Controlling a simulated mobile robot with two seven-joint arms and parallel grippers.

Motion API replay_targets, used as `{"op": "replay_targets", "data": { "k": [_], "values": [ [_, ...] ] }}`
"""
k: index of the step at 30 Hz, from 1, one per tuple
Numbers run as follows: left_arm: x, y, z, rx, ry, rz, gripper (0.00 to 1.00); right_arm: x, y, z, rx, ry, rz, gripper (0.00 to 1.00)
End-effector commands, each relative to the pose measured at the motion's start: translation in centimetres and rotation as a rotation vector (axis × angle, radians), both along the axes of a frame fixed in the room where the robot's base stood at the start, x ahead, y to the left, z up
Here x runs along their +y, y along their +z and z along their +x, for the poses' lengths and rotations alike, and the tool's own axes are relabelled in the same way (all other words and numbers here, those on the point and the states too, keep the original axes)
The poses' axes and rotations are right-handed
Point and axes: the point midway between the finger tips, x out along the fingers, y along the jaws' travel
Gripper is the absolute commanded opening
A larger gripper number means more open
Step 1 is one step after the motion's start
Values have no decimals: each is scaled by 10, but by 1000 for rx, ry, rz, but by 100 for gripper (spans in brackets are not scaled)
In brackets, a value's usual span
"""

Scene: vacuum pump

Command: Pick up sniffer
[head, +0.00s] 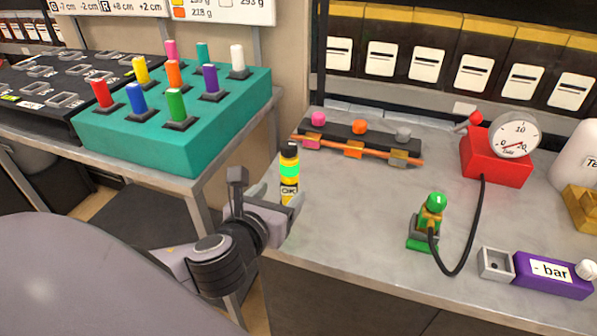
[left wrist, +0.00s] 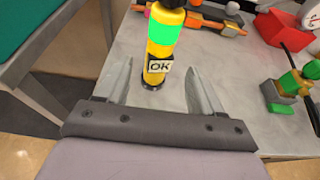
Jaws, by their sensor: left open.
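The sniffer appears to be the yellow and black upright cylinder (head: 290,168) with a bright green band and an "OK" label. It stands at the left edge of the grey counter, and in the left wrist view it is the yellow cylinder (left wrist: 155,75). My left gripper (head: 281,197) is open at the counter's left edge, right at the sniffer. In the left wrist view its two fingers (left wrist: 158,66) point toward the sniffer, one on either side, with gaps visible. The sniffer's top is cut off in that view. My right gripper is not in view.
A green valve-like piece (head: 433,215) with a black hose joins a red gauge box (head: 490,158) on the counter. A purple "bar" box (head: 552,275) stands at front right. A rail with coloured knobs (head: 358,143) lies behind. A teal peg block (head: 150,152) stands on the left table.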

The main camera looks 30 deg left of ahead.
Motion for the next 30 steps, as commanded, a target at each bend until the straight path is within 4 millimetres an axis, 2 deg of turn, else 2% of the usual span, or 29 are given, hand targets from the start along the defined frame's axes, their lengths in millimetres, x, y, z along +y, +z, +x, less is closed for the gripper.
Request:
{"op": "replay_targets", "data": {
  "k": [11, 21, 30],
  "values": [
    [7, -9, 26, 0, 1, 7, 67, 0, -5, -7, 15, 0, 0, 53],
    [17, -24, 62, -1, -1, 5, 67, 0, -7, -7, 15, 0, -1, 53],
    [18, -24, 65, -1, -3, 6, 67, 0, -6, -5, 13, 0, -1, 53]
  ]
}}
